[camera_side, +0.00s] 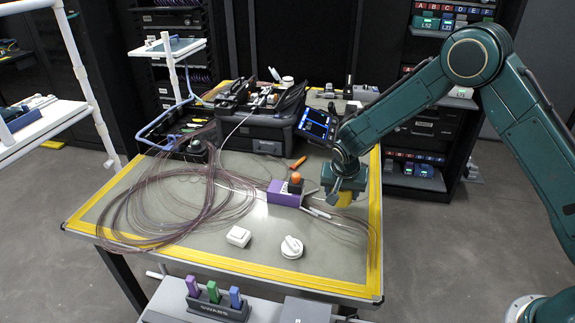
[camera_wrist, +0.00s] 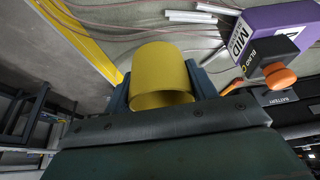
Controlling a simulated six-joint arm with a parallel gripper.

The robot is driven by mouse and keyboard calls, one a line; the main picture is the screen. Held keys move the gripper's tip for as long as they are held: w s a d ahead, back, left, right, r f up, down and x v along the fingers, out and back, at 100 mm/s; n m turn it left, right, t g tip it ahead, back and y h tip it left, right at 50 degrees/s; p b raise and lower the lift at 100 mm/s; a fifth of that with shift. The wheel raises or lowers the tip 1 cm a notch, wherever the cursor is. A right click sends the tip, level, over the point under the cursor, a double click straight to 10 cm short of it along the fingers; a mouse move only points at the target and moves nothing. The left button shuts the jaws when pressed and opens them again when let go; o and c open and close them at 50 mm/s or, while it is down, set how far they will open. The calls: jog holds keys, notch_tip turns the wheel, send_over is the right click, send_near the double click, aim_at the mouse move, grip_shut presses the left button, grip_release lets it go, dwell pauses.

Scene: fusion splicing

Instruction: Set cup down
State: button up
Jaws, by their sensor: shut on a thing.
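A yellow cup (camera_wrist: 160,72) fills the middle of the wrist view, between the two fingers of my gripper (camera_wrist: 165,85). My gripper (camera_side: 345,192) is shut on the cup. Whether the cup touches the table top cannot be told.
A purple box (camera_side: 284,193) with a black, orange-topped item (camera_side: 295,180) stands just left of my gripper. Coiled fibres (camera_side: 160,205) spread over the left side. A splicer with a screen (camera_side: 317,125) stands behind. White items (camera_side: 291,247) lie in front. The front right table is clear.

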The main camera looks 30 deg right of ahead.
aim_at(340, 203)
jog(key=shift+f, duration=2.1)
jog(key=shift+f, duration=0.15)
jog(key=o, duration=1.1)
jog(key=shift+c, duration=0.2)
jog(key=shift+r, duration=0.2)
jog(key=v, duration=1.2)
